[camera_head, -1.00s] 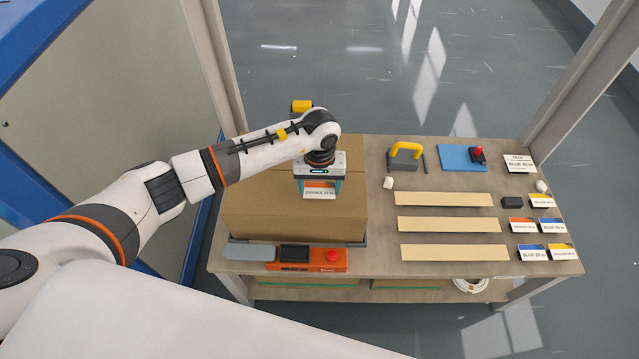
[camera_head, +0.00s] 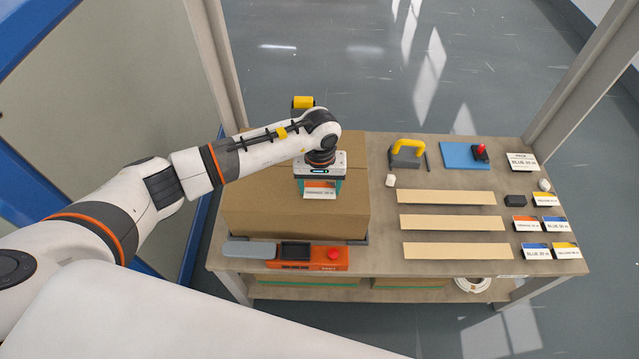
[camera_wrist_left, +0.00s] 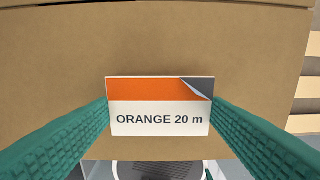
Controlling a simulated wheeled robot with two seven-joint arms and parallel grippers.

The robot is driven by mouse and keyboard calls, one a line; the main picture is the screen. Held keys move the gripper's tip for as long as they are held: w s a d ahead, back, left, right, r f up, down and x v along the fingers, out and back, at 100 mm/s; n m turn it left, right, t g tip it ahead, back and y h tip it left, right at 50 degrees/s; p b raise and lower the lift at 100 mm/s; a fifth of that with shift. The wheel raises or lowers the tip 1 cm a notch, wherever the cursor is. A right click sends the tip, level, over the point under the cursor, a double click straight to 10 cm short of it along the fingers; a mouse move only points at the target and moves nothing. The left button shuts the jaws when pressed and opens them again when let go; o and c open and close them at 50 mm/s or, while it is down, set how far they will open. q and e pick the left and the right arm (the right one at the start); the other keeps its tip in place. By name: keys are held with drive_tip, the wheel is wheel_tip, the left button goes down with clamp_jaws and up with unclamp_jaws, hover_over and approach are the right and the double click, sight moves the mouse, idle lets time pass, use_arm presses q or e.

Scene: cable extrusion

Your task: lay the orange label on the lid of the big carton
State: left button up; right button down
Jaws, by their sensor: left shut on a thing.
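The orange label (camera_wrist_left: 160,107) reads "ORANGE 20 m", with an orange band on top and a curled grey corner. My left gripper (camera_head: 319,188) is shut on it, and the green fingers hold its left and right edges in the left wrist view. The label also shows between the fingers in the head view (camera_head: 319,193). The big carton (camera_head: 255,205) is brown and closed, at the left of the bench. The label is over the near part of its lid; I cannot tell whether it touches. My right gripper is not in view.
An orange device with a red button (camera_head: 310,258) stands in front of the carton. Several wood strips (camera_head: 455,223) and several other labels (camera_head: 535,253) lie on the right. A yellow-handled tool (camera_head: 405,155) and a blue board (camera_head: 462,156) lie at the back.

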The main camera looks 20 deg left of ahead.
use_arm(q)
drive_tip(key=shift+f, duration=0.45)
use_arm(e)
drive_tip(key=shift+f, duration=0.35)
use_arm(q)
drive_tip(key=o, duration=0.8)
drive_tip(key=shift+a+f+b, duration=0.1)
drive_tip(key=shift+f+b, duration=0.05)
drive_tip(key=shift+b, duration=0.2)
drive_tip(key=shift+s, duration=0.1)
